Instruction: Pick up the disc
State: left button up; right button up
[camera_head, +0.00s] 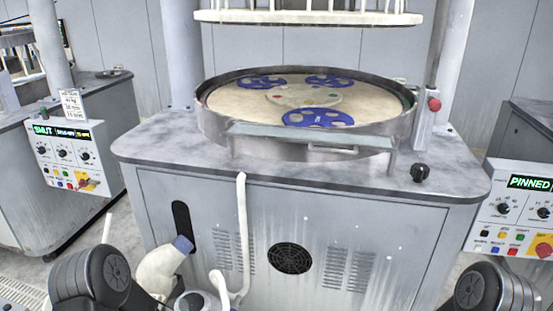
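Three blue discs with holes lie on the beige platen (375,103) inside the round metal rim of the middle machine. One disc (318,119) is at the front, one disc (262,83) at the back left and one disc (327,81) at the back right. The front disc is the closest to me. Dark rounded parts at the bottom left and bottom right corners look like my arm links. Neither gripper shows, so their states cannot be seen.
A pale ledge (310,137) crosses the rim's front. The grey worktop (160,145) has a black knob (420,173) at right. A white pinned upper plate (310,17) hangs above. Control panels (70,157) (515,212) flank the machine. White pipes (243,235) stand in front.

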aim_at(293, 118)
jog(key=u, duration=0.3)
jog(key=i+l+u, duration=0.15)
jog(key=l+u, duration=0.15)
jog(key=i+l+u, duration=0.1)
jog(key=l+u, duration=0.25)
jog(key=l, duration=0.2)
jog(key=i+l+u, duration=0.1)
jog(key=l+u, duration=0.2)
jog(key=l, duration=0.15)
jog(key=i+l, duration=0.1)
jog(key=l, duration=0.85)
